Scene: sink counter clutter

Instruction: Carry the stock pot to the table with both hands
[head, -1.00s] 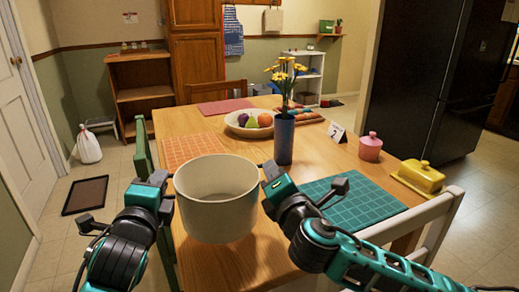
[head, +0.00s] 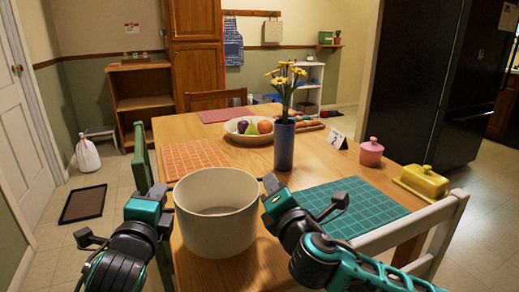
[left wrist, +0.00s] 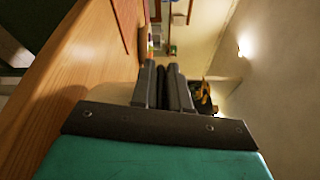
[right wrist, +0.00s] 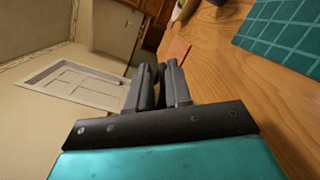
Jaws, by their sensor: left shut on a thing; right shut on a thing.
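The stock pot (head: 216,226) is a cream, round, open pot, upright and empty as far as I see. It is over the near part of the wooden table (head: 262,262); I cannot tell whether its base touches the wood. My left gripper (head: 168,186) is shut at the pot's left side, and my right gripper (head: 266,182) is shut at its right side, both near rim height. The handles are mostly hidden by the jaws. In the left wrist view the fingers (left wrist: 165,88) close on a dark piece. The right wrist view shows its fingers (right wrist: 159,88) likewise closed.
An orange placemat (head: 195,159) lies behind the pot and a teal placemat (head: 350,208) to its right. A blue vase (head: 284,147) with yellow flowers, a fruit bowl (head: 240,136), a pink jar (head: 371,152) and a yellow butter dish (head: 420,181) stand farther back. Chairs flank the table.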

